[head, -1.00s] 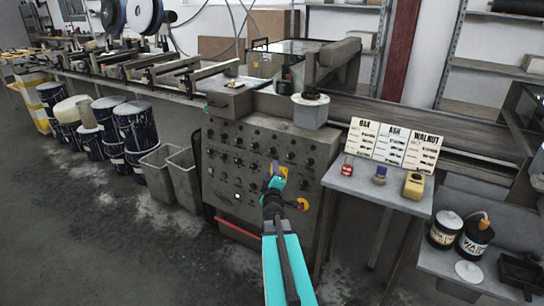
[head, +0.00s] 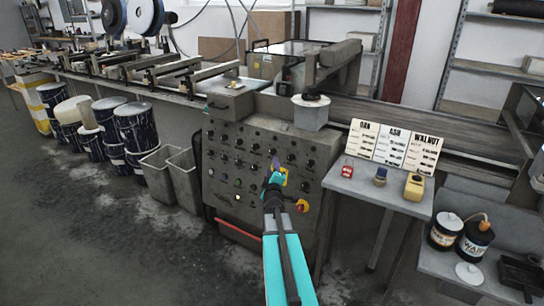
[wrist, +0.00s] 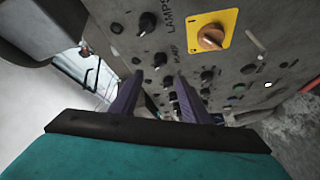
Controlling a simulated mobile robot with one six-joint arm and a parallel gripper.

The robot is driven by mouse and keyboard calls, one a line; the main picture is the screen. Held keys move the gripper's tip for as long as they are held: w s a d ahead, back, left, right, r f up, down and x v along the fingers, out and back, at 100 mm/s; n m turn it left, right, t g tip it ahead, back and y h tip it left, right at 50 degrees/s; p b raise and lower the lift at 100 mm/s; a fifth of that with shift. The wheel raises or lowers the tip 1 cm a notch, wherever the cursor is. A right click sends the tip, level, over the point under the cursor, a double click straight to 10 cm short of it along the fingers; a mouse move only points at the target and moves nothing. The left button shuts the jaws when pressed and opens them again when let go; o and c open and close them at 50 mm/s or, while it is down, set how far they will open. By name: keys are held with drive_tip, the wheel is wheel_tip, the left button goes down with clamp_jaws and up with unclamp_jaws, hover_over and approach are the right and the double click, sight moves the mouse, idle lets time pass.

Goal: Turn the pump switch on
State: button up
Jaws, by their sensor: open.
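The grey control panel (head: 225,160) carries rows of black rotary knobs. My gripper (head: 277,164) is in front of its right half, and the purple fingers are apart. In the wrist view my gripper (wrist: 155,82) is open, with black knobs (wrist: 159,60) showing beyond and between the fingertips. I see no knob held, and contact is unclear. A label reads "LAMPS"; a shorter label beside the knobs is not clearly legible, so I cannot tell which one is the pump switch. A yellow plate with an orange rotary switch (wrist: 210,38) is right of the fingers.
A red-and-yellow switch (head: 302,206) sits low at the panel's right edge. A side table (head: 350,187) with OAK, ASH and WALNUT cards stands to the right. Grey bins (head: 160,178) and drums stand left. Floor in front is clear.

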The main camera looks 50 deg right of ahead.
sight(272, 154)
drive_tip(key=shift+p+x, duration=0.4)
drive_tip(key=shift+x, duration=4.85)
drive_tip(key=shift+f, duration=0.1)
drive_tip(key=c, duration=1)
